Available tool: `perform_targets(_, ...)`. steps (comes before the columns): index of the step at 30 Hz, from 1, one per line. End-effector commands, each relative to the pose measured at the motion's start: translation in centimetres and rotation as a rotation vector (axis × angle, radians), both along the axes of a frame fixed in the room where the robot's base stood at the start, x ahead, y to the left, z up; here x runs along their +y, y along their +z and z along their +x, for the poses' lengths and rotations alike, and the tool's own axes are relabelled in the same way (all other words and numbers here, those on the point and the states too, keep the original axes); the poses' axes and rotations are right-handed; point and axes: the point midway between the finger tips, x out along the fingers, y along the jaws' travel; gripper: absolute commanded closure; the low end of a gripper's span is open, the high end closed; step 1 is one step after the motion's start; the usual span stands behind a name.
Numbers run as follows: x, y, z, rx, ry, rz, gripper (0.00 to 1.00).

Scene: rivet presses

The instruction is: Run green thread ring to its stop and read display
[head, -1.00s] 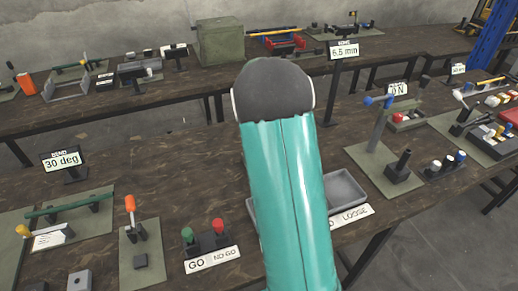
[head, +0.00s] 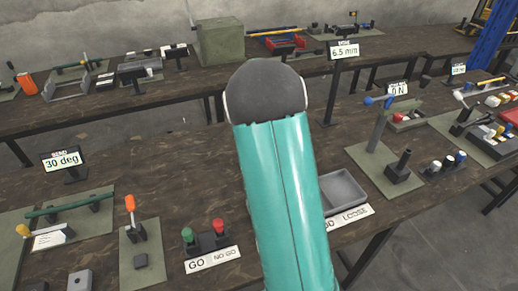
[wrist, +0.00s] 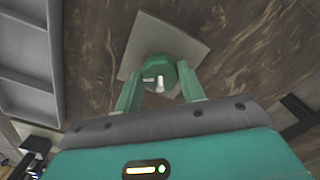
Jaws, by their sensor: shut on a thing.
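In the wrist view the green thread ring (wrist: 157,68) sits on a square pale plate (wrist: 150,27), with a short silver pin (wrist: 159,82) showing at its centre. My gripper (wrist: 159,88) has one green finger on each side of the ring and is shut on it. In the head view my teal arm hides the ring and the gripper. Displays in the head view are a "30 deg" display (head: 61,163) at left, a "6.5 mm" display (head: 344,50) at the back and a "0 N" display (head: 397,90) at right.
A grey tray (head: 346,187) with a label stands right of my arm. Green and red GO/NO GO pieces (head: 208,240) and an orange-handled lever (head: 131,206) are left of it. The bench between them and the back row is mostly clear.

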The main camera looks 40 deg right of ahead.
Motion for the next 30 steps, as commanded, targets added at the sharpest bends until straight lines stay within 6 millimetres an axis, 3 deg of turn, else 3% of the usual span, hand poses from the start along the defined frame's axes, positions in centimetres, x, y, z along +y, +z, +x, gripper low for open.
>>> perform_targets(3, -0.1, 0.2, 0.2, -0.007, 0.001, -0.002, 0.83)
perform_targets(4, -0.1, 0.3, 0.2, -0.007, 0.001, -0.002, 0.55)
perform_targets(6, -0.1, 0.2, 0.1, -0.006, 0.001, -0.003, 0.41)
perform_targets(7, -0.1, 0.2, 0.1, -0.005, 0.001, -0.002, 0.39)
perform_targets(19, 0.0, 1.0, 0.1, -0.003, 0.002, -0.002, 0.39)
perform_targets(23, 0.0, 3.0, 0.1, -0.005, 0.002, -0.002, 0.39)
perform_targets(30, -0.1, 8.4, 0.1, -0.007, 0.002, -0.003, 0.39)
